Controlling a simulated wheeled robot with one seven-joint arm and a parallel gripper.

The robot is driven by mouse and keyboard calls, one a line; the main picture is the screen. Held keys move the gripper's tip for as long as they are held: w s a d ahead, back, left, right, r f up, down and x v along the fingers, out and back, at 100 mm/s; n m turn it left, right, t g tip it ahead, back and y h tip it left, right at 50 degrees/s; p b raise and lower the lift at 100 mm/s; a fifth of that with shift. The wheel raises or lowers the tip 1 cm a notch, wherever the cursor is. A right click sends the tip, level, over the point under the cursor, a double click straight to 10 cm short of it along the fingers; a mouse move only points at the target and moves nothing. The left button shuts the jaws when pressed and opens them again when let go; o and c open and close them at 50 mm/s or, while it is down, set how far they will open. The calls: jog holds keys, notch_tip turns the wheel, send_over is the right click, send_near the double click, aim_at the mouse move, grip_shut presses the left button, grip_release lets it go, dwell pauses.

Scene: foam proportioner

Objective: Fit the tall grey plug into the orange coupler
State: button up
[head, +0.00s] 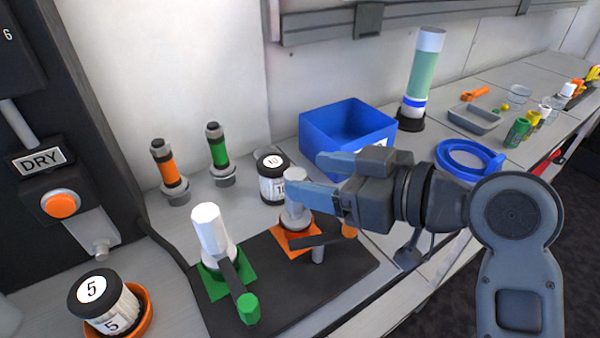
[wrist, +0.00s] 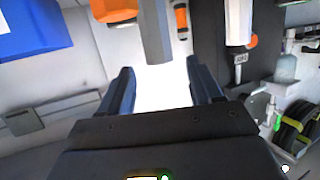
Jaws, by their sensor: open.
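The orange coupler (head: 294,241) sits on the dark mat, with a dark lever arm across its front and an orange knob (head: 349,230) at the lever's end. The grey plug (head: 296,176) stands upright over the coupler; a finger partly covers it, so I cannot tell how deep it sits. In the wrist view, which is upside down, the grey plug (wrist: 156,32) shows between and beyond the fingertips. My gripper (head: 303,175) is open and level beside the plug's upper part, its fingers pointing left. It also shows in the wrist view (wrist: 158,72). I see no grip on the plug.
A green coupler (head: 248,278) with a white plug (head: 208,226) stands front left on the mat. A black-lidded jar (head: 271,184) and a blue bin (head: 318,130) are close behind my gripper. Orange (head: 166,165) and green (head: 217,150) tubes stand at the back.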

jog(key=v, duration=0.7)
jog(key=shift+s+d+r, duration=0.15)
jog(key=shift+s+d, duration=0.05)
jog(key=shift+d, duration=0.05)
jog(key=s+d+f+m+t+h, duration=0.35)
jog(key=s+f+m, duration=0.2)
jog(key=f, duration=0.25)
jog(key=s+d+f+m+t+h, duration=0.2)
jog(key=s+d+f+m+h, duration=0.15)
jog(key=f+m, duration=0.35)
jog(key=s+d+h, duration=0.2)
jog(key=s+d, duration=0.1)
jog(key=s, duration=0.8)
jog(key=s+d+n+t+h, duration=0.1)
jog(key=s+d+h, duration=0.2)
jog(key=s, duration=0.8)
jog(key=shift+d+r, duration=0.15)
jog(key=shift+r, duration=0.05)
